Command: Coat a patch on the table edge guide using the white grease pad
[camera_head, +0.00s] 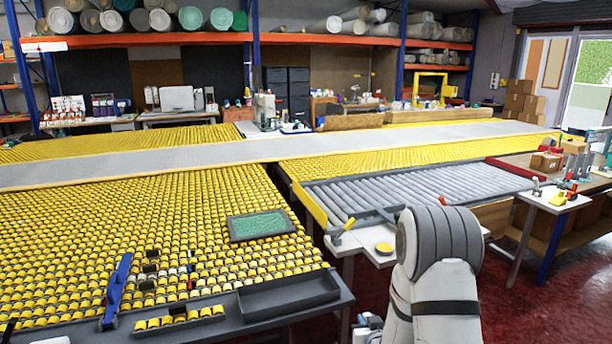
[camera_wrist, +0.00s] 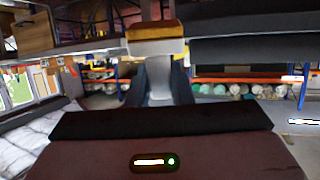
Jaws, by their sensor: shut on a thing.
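In the wrist view my gripper (camera_wrist: 161,84) has its two dark fingers closed on the pale stem of a tool, which I take to be the white grease pad (camera_wrist: 157,46). It has a wide white head with a yellow-brown band on top. The pad's working face is hard to make out. In the head view my arm hides the gripper and the pad. I cannot tell for certain which part is the table edge guide; a yellow bar (camera_head: 311,206) runs along the left side of the grey roller table (camera_head: 420,190).
A yellow-studded table (camera_head: 120,225) fills the left, bearing a green tray (camera_head: 262,225), a blue tool (camera_head: 117,290) and a dark empty tray (camera_head: 290,294). A white shelf (camera_head: 372,256) with a yellow disc (camera_head: 384,247) stands beside my arm. Red floor shows at the right.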

